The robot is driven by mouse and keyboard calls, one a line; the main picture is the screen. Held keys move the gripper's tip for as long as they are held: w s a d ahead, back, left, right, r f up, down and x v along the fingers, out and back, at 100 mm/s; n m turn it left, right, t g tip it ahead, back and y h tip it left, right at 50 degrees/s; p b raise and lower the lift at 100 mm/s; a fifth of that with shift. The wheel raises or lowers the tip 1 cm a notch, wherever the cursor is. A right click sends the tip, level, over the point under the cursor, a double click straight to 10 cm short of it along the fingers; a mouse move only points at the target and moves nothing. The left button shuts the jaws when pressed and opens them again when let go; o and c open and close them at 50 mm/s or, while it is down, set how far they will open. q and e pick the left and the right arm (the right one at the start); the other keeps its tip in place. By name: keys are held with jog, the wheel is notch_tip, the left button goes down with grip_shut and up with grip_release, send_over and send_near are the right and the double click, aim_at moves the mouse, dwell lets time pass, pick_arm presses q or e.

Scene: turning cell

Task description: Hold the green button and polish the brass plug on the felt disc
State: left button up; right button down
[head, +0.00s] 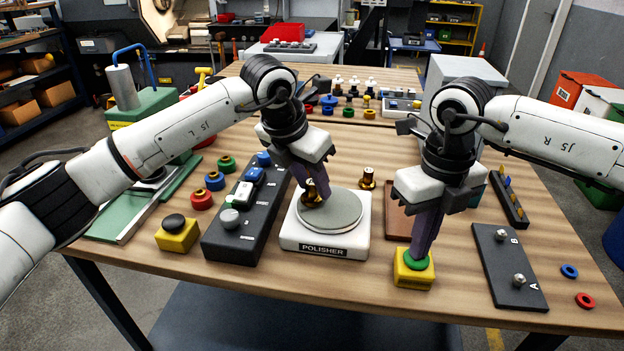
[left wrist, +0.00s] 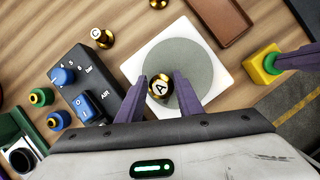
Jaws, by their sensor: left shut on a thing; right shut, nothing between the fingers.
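My left gripper (head: 306,190) is shut on a brass plug (head: 314,194), over the left part of the grey felt disc (head: 338,212) of the white polisher (head: 358,248). In the left wrist view the plug (left wrist: 159,88) shows a letter A between the purple fingers, over the disc (left wrist: 190,62). I cannot tell for sure whether it touches the felt. My right gripper (head: 421,252) is shut and empty, its fingertips down on the green button (head: 414,264) of the yellow box (head: 413,280). The fingers partly hide the button.
A second brass plug (head: 367,179) stands behind the polisher. A dark control box (head: 233,241) with knobs and a yellow box with a black button (head: 177,235) are on the left. A brown tray (head: 398,226) and a dark plate marked A and B (head: 507,268) are on the right.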

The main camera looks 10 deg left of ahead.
pick_arm(q)
jog(key=shift+f, duration=0.35)
pick_arm(e)
jog(key=shift+s+f, duration=0.15)
dwell(0.5)
dwell(2.2)
pick_arm(q)
jog(key=shift+r, duration=3.1)
pick_arm(e)
notch_tip(320, 180, up, 7)
